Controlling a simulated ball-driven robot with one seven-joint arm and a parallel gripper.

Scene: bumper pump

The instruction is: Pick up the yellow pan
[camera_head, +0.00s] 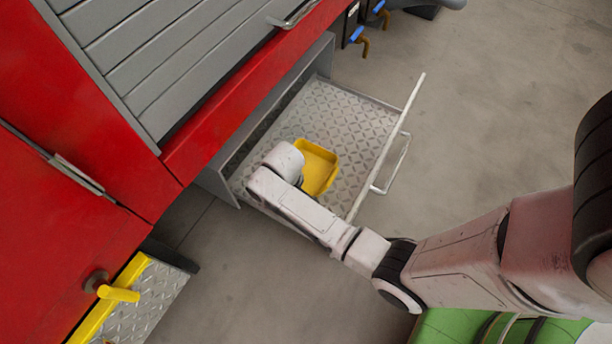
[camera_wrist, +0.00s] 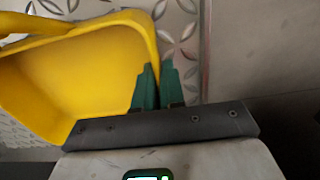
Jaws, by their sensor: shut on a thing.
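The yellow pan (camera_head: 319,166) is in the open drawer with a diamond-plate floor (camera_head: 352,117), partly hidden behind my wrist in the head view. In the wrist view the pan (camera_wrist: 75,80) fills the left side, its inside facing the camera. My gripper (camera_wrist: 157,75) has green fingers, shut on the pan's right side wall, one finger inside and one outside. The fingers are hidden in the head view. I cannot tell whether the pan touches the drawer floor.
The drawer's front rail (camera_head: 412,100) and handle (camera_head: 391,165) are to the right of the pan. The red body (camera_head: 90,100) with grey shutters rises at the left. A yellow-edged step (camera_head: 140,295) is at lower left. Grey floor (camera_head: 500,110) is clear at the right.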

